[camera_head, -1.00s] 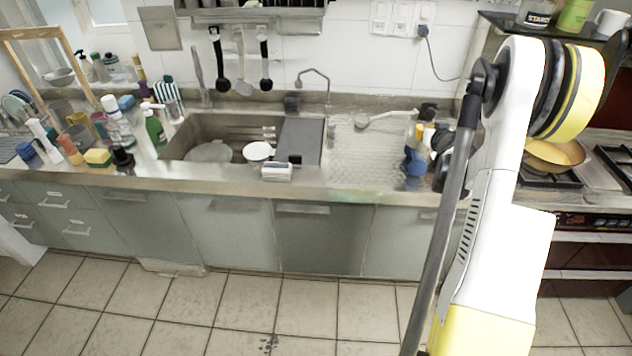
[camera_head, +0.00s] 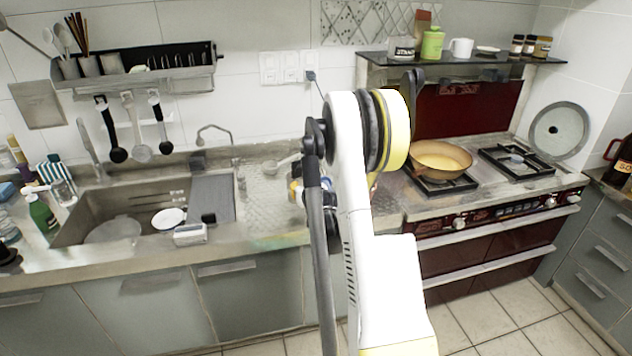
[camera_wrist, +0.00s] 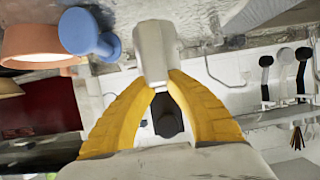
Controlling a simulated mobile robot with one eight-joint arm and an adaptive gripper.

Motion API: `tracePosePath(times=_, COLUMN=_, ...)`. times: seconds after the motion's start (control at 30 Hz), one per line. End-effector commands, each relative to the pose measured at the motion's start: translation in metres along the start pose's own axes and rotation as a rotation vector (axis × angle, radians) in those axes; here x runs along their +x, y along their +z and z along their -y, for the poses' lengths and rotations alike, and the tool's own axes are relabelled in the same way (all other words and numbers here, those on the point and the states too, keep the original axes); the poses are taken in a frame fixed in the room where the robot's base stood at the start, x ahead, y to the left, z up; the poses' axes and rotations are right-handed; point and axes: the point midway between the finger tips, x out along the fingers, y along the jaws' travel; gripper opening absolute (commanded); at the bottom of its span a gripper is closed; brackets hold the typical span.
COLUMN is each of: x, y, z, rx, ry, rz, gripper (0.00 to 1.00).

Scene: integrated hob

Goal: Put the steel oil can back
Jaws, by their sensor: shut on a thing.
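A light grey object (camera_wrist: 155,45), which I take to be the steel oil can, is held between the yellow fingertips of my gripper (camera_wrist: 162,85) in the wrist view. The wrist picture is upside down, so the object points toward the counter. I cannot tell whether it touches the counter. A dark shape (camera_wrist: 167,118) shows between the fingers; I cannot tell what it is. In the head view, my arm largely hides the gripper and the held object at the counter's right part.
A blue dumbbell-shaped thing (camera_wrist: 90,35) is beside the held object. The sink (camera_head: 110,215) is left. A shelf (camera_head: 460,60) with a green container (camera_head: 432,44) and mug (camera_head: 461,47) is above the hob.

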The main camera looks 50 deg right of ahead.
Motion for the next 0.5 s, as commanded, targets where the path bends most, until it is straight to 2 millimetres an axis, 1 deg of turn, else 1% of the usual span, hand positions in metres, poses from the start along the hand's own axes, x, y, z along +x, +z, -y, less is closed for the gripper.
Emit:
tracePosePath(times=0.03, x=0.002, y=0.011, z=0.013, rx=-0.003, ry=-0.003, rz=-0.001, gripper=0.0)
tracePosePath(times=0.13, x=0.003, y=0.023, z=0.031, rx=-0.003, ry=-0.002, rz=-0.002, gripper=0.0)
tracePosePath(times=0.2, x=0.01, y=0.036, z=0.026, rx=0.0, ry=0.001, rz=-0.001, gripper=0.0)
tracePosePath(times=0.3, x=0.013, y=0.046, z=0.026, rx=0.0, ry=0.001, rz=-0.001, gripper=0.0)
tracePosePath(times=0.5, x=0.015, y=0.05, z=0.026, rx=0.0, ry=0.001, rz=-0.001, gripper=0.0)
